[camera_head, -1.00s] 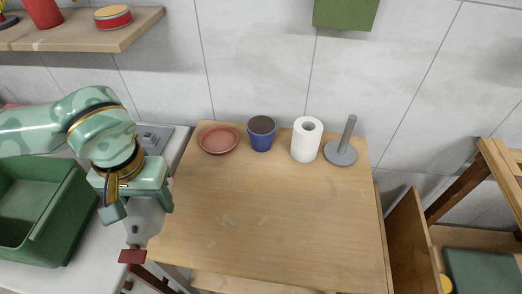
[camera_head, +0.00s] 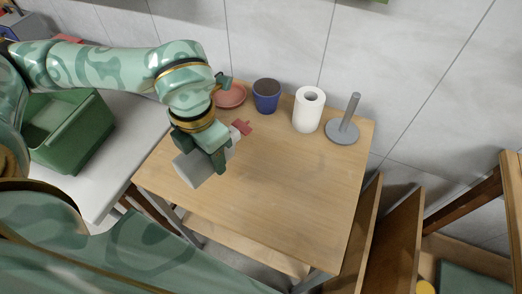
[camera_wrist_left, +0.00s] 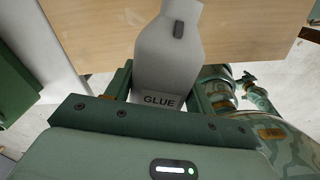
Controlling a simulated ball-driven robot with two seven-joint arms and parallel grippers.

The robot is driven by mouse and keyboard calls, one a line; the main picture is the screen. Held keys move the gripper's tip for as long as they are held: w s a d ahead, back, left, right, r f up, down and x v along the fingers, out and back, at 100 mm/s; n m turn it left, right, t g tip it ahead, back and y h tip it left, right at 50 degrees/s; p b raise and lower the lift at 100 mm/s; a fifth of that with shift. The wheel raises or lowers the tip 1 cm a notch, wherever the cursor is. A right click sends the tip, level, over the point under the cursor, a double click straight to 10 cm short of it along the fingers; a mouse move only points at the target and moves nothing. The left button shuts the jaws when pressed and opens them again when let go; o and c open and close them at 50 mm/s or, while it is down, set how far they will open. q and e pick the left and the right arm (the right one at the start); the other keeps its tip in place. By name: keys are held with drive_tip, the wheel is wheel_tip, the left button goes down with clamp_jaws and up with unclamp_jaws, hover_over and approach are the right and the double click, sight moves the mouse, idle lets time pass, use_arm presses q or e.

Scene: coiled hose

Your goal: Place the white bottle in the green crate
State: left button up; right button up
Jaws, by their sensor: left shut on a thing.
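The white bottle (camera_head: 190,169) has a red cap and is held tilted over the left part of the wooden table, its cap toward the upper right. My left gripper (camera_head: 199,149) is shut around its body. In the left wrist view, the bottle (camera_wrist_left: 167,48) sits between the fingers of my left gripper (camera_wrist_left: 165,88), with a "GLUE" label facing the camera; its cap is out of frame. The green crate (camera_head: 88,141) stands on the white counter at the left, apart from the bottle. My arm partly covers its far side. My right gripper is not in view.
On the wooden table (camera_head: 285,190), a reddish plate (camera_head: 232,97), a blue cup (camera_head: 266,97), a paper roll (camera_head: 308,110) and a grey holder (camera_head: 344,128) line the back. The table's front is clear. A gap separates table and white counter (camera_head: 115,178).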

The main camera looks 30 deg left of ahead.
use_arm(q)
drive_tip(key=n, duration=0.3)
drive_tip(key=shift+s+a, duration=0.2)
drive_tip(key=shift+a, duration=0.1)
drive_tip(key=shift+w+f+n, duration=0.2)
drive_tip(key=shift+w+n, duration=0.05)
drive_tip(key=shift+n, duration=0.05)
drive_tip(key=w+d+f+b, duration=0.2)
drive_tip(key=w+d+f, duration=0.15)
drive_tip(key=w, duration=0.45)
drive_tip(key=b, duration=0.3)
hover_over(257, 158)
drive_tip(key=f, duration=0.5)
drive_tip(key=shift+s+a+f, duration=0.1)
drive_tip(key=shift+s+f, duration=0.2)
drive_tip(key=shift+s, duration=0.05)
drive_tip(key=shift+w+f, duration=0.2)
drive_tip(key=shift+f, duration=0.1)
wheel_tip(257, 158, down, 3)
drive_tip(key=shift+w+r+b, duration=0.1)
drive_tip(key=shift+b, duration=0.35)
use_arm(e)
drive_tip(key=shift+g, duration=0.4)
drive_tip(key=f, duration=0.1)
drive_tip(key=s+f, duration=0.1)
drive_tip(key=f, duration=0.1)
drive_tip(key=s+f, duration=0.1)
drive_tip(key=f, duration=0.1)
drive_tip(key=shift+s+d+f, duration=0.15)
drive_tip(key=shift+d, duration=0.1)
